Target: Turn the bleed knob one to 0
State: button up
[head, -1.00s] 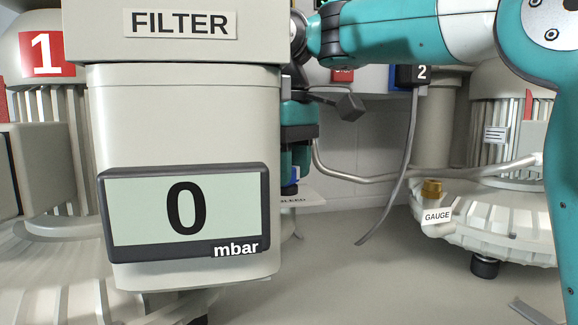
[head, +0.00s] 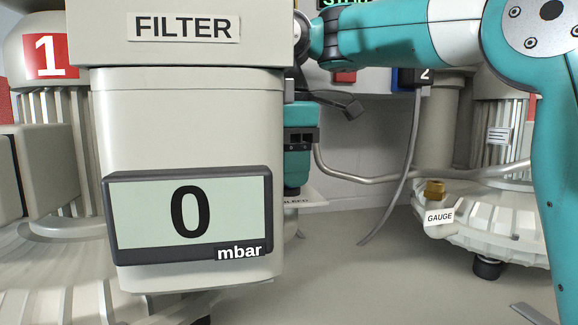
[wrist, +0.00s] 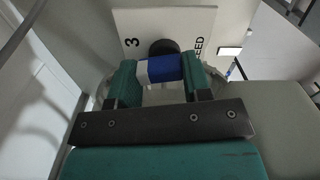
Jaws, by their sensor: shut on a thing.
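My gripper (wrist: 159,71) is shut on a blue and white knob (wrist: 166,68) in the wrist view, with a teal finger on either side of it. A dark round part shows just behind the knob, in front of a white plate (wrist: 192,22). The plate shows a "3" and letters ending "EED"; the rest of its label is hidden. In the head view my gripper (head: 297,165) points down behind the right edge of the filter housing (head: 185,125), and the knob is hidden there. A bit of the plate (head: 308,199) shows below the gripper. The filter's display (head: 188,213) reads 0 mbar.
A blower marked 1 (head: 50,57) stands at the left. At the right are a brass-topped gauge port (head: 434,189), a ribbed blower housing (head: 490,225) and a grey hose (head: 404,165). A metal pipe runs behind. The floor between filter and gauge is mostly clear.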

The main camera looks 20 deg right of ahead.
jog(key=n, duration=0.5)
jog(key=shift+a+n, duration=0.15)
jog(key=shift+n, duration=0.15)
jog(key=n, duration=0.5)
jog(key=shift+s+a+n+p, duration=0.1)
jog(key=shift+n+p, duration=0.2)
jog(key=o, duration=0.9)
